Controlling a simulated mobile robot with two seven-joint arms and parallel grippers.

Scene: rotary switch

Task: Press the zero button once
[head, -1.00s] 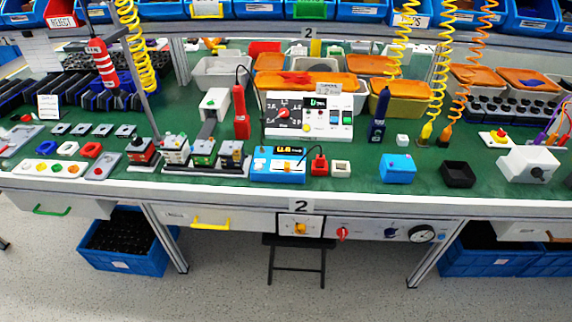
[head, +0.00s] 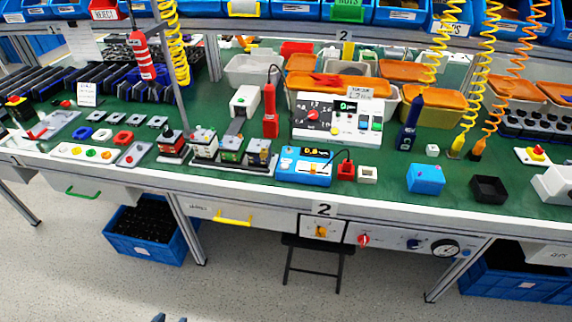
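A white control panel (head: 303,131) stands on the green bench top. It has a red rotary knob (head: 313,115) inside a printed scale, a small dark display (head: 346,106) and several small coloured buttons. In front of it is a blue device (head: 303,171) with a lit display (head: 315,152). Button labels are too small to read, so I cannot tell which one is the zero button. Two small dark tips (head: 169,319) show at the bottom edge, possibly my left gripper; most of it is out of frame. My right gripper is not in view.
A red upright tool (head: 270,112) stands left of the panel and a dark blue one (head: 408,125) right of it. A red block (head: 346,171) and a blue box (head: 426,178) sit near the front edge. Yellow coiled cords (head: 487,65) hang at the right.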

